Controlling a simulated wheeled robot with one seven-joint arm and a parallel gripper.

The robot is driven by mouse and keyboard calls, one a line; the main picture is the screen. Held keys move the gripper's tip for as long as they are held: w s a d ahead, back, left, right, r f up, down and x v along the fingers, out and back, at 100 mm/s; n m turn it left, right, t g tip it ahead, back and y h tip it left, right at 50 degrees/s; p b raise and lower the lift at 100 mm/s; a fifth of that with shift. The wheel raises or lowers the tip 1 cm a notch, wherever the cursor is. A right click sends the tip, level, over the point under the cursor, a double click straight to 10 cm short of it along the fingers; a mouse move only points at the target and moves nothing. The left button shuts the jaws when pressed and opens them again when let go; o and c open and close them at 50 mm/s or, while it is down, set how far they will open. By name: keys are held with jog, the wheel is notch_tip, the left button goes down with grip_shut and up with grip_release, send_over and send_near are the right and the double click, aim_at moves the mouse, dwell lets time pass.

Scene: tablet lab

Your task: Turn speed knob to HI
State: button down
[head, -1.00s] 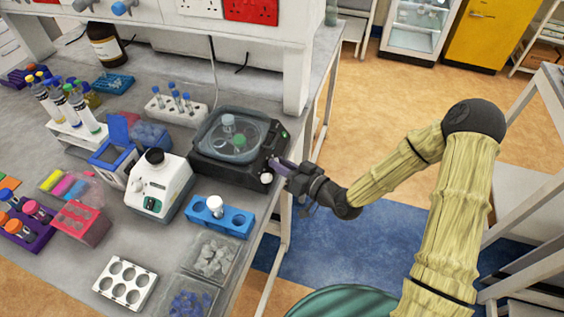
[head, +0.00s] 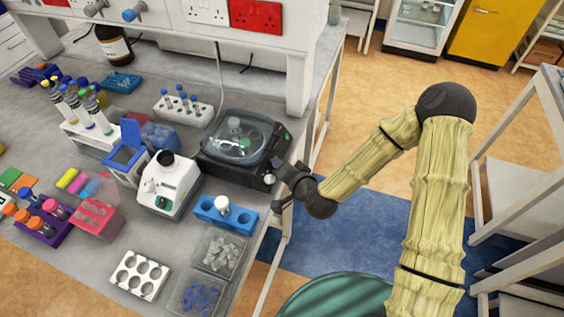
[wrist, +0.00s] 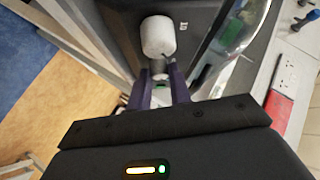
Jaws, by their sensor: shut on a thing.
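The black device with a clear domed lid (head: 240,137) stands at the bench's right edge. In the wrist view, a pale cylindrical knob (wrist: 158,37) sticks out of its dark side, with an "HI" mark beside it; it also shows in the head view (head: 269,179). My gripper (wrist: 161,76) has its purple fingers on either side of a small grey piece just below the pale cylinder. I cannot tell whether that piece belongs to the same knob. In the head view my gripper (head: 279,167) is at the device's right side. The knob's pointer setting cannot be read.
A blue rack (head: 225,216) and a white machine (head: 168,184) stand close in front of the device. A white tube rack (head: 184,109) is behind it. The bench leg (head: 272,265) is below my gripper.

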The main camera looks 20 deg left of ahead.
jog(key=shift+m, duration=0.3)
jog(key=c, duration=1.3)
grip_release()
jog(key=shift+p+v, duration=8.65)
jog(key=shift+p, duration=2.05)
jog(key=shift+a+r, duration=0.1)
